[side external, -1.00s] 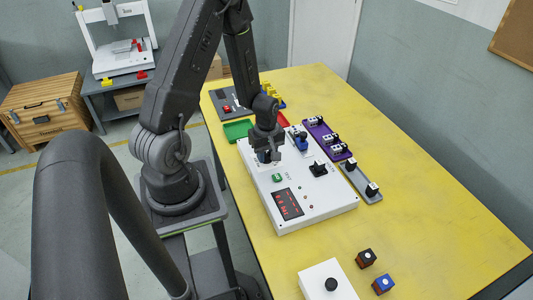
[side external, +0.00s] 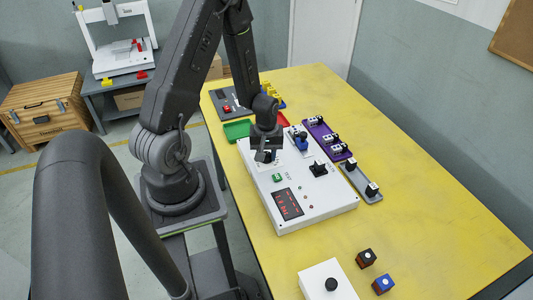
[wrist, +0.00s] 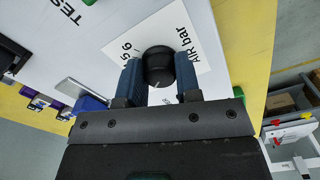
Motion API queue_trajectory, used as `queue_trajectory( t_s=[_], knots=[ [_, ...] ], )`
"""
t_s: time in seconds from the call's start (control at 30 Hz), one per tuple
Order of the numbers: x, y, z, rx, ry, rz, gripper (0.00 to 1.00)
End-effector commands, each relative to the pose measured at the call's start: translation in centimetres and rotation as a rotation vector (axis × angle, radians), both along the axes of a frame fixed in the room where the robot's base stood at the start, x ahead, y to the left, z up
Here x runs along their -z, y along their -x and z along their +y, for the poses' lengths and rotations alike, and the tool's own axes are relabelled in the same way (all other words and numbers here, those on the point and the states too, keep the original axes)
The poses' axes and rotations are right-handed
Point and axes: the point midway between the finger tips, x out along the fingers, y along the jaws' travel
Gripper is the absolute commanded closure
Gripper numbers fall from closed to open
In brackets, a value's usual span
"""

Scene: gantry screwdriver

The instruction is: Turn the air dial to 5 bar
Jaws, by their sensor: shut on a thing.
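The air dial (wrist: 159,66) is a round black knob on a white label (wrist: 203,40) in the wrist view. The label reads "AIR bar", with the digits 5 and 6 showing beside the dial. A small light mark shows on the dial's lower edge. My gripper (wrist: 159,74) is shut on the dial, one blue-grey finger on each side. In the side external view my gripper (side external: 266,155) is down at the far left corner of the white panel box (side external: 325,205) and hides the dial. The rest of the scale is hidden.
The box also carries a black cross-shaped knob (side external: 319,168), a green button (side external: 278,177) and a red display (side external: 288,204). A purple tray (side external: 327,137) and a grey tray (side external: 362,185) lie to its right. The yellow table (side external: 430,215) is clear further right.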

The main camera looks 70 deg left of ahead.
Motion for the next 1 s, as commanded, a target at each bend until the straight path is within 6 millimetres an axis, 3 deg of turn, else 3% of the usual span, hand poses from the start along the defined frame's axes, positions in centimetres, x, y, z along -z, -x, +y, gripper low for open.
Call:
queue_trajectory(
  t_s=[1.0],
  knots=[
    [-0.06, 0.04, 0.08, 0.96, -0.001, 0.0, 0.92]
  ],
)
